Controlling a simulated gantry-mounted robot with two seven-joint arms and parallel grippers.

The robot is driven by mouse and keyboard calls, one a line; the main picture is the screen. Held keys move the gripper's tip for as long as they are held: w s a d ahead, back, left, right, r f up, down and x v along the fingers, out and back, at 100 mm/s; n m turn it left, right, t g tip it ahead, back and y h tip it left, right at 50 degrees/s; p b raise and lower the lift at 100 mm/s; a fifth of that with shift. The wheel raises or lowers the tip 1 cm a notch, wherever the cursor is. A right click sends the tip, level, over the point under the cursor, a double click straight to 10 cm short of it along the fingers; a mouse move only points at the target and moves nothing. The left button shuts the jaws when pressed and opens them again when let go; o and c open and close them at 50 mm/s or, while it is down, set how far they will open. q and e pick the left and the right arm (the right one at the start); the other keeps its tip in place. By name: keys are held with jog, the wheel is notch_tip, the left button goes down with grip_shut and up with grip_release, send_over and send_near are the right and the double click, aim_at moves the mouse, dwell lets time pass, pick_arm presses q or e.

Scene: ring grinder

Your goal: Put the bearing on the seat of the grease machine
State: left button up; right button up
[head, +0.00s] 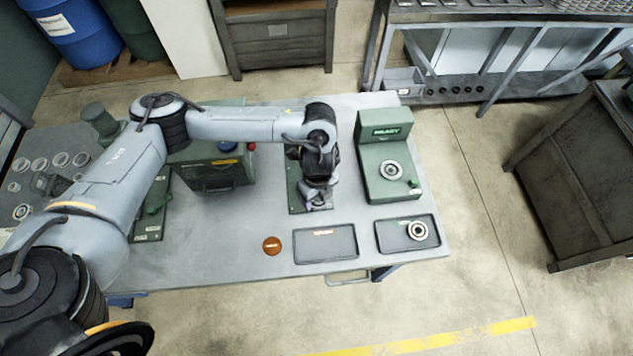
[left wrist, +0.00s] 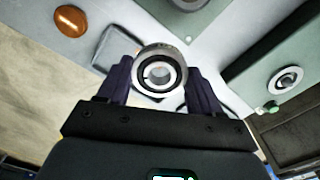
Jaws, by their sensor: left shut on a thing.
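My left gripper (head: 316,200) hangs over the small green plate (head: 296,192) near the middle of the table. In the left wrist view it is shut on a bearing (left wrist: 160,72), a metal ring with a dark inner band, held between its two dark fingers. A green machine (head: 374,158) with a display that seems to read "READY" stands to the right of the gripper. Its round ringed seat (head: 391,170) also shows in the left wrist view (left wrist: 286,81). I cannot tell whether a ring lies on that seat. My right gripper is not in view.
A dark tray (head: 310,252) with an orange label looks empty. A second tray (head: 391,243) holds another bearing (head: 418,231). An orange-brown disc (head: 271,245) lies left of the trays. A dark green machine (head: 209,174) stands further left, with several rings at the table's far left.

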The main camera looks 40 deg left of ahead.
pick_arm(q)
jog(key=w+a+f+b, duration=0.1)
jog(key=a+f, duration=0.1)
jog(key=w+a+f+b, duration=0.1)
jog(key=w+a+f, duration=0.1)
jog(key=a, duration=0.1)
jog(key=w+a+f+b, duration=0.1)
jog(key=w+a, duration=0.1)
jog(key=shift+w+a+f, duration=0.2)
jog(key=shift+a+f, duration=0.2)
jog(key=shift+f, duration=1.95)
jog(key=shift+f, duration=0.1)
jog(key=shift+f, duration=0.15)
jog(key=o, duration=1.2)
jog(key=shift+o, duration=0.2)
jog(key=shift+r, duration=0.2)
